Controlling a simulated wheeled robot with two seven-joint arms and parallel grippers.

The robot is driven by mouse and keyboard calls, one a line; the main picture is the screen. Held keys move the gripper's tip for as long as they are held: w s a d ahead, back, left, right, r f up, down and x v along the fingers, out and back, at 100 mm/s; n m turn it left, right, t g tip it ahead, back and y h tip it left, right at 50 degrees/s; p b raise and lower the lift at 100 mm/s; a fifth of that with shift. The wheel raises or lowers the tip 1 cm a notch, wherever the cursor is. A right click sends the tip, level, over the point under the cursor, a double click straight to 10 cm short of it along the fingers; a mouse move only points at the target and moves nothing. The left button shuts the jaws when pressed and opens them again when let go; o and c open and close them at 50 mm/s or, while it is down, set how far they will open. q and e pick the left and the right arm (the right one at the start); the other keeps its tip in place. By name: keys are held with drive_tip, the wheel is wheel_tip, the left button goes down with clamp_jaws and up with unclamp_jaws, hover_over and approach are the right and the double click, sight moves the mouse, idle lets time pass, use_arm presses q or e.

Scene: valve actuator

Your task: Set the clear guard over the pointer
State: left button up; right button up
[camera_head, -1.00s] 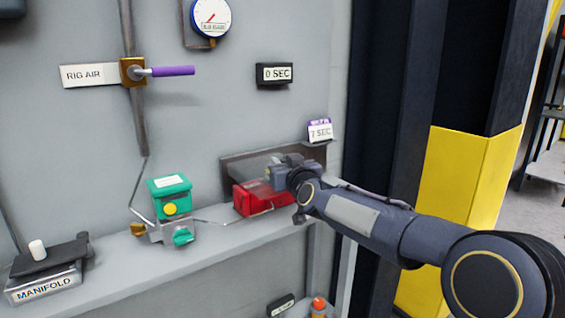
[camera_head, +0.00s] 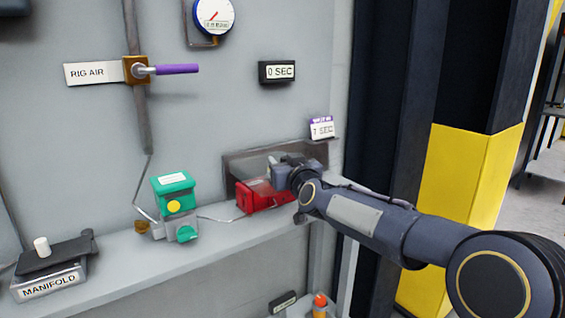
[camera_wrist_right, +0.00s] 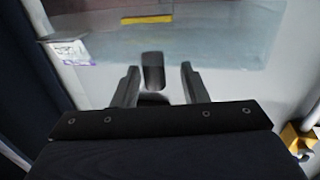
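The red actuator box (camera_head: 268,197) sits on the ledge against the wall. My right gripper (camera_head: 278,172) is close to its upper right side and hides part of it. A faint clear sheet, which looks like the guard (camera_wrist_right: 215,40), spans the top of the right wrist view. A dark upright tab (camera_wrist_right: 153,70) stands between the fingers of my right gripper (camera_wrist_right: 160,88). The fingers are apart, with a visible gap on the tab's right side. I cannot make out the pointer, or tell whether the guard is seated. My left gripper is not in view.
A teal and grey valve unit (camera_head: 173,193) with a yellow knob stands left of the red box. A manifold block (camera_head: 50,283) is at far left. A purple-handled valve (camera_head: 176,69) juts from the wall above. A yellow-and-black column (camera_head: 465,190) stands right.

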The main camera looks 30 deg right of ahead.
drive_tip(key=s+a, duration=0.1)
drive_tip(key=s, duration=0.6)
drive_tip(key=shift+a+p, duration=0.2)
drive_tip(key=shift+p, duration=0.15)
drive_tip(key=shift+s, duration=0.15)
drive_tip(key=s+a+f+g+y, duration=0.4)
drive_tip(key=s+a+f+g, duration=0.3)
drive_tip(key=s+f, duration=0.6)
drive_tip(key=s+a+f+g+y, duration=0.4)
drive_tip(key=s+a+f, duration=0.5)
drive_tip(key=s, duration=0.7)
wheel_tip(320, 180, up, 14)
drive_tip(key=g+h+p, duration=0.1)
drive_tip(key=p, duration=1.4)
drive_tip(key=shift+s+d, duration=0.25)
drive_tip(key=shift+d, duration=0.05)
drive_tip(key=shift+f, duration=0.1)
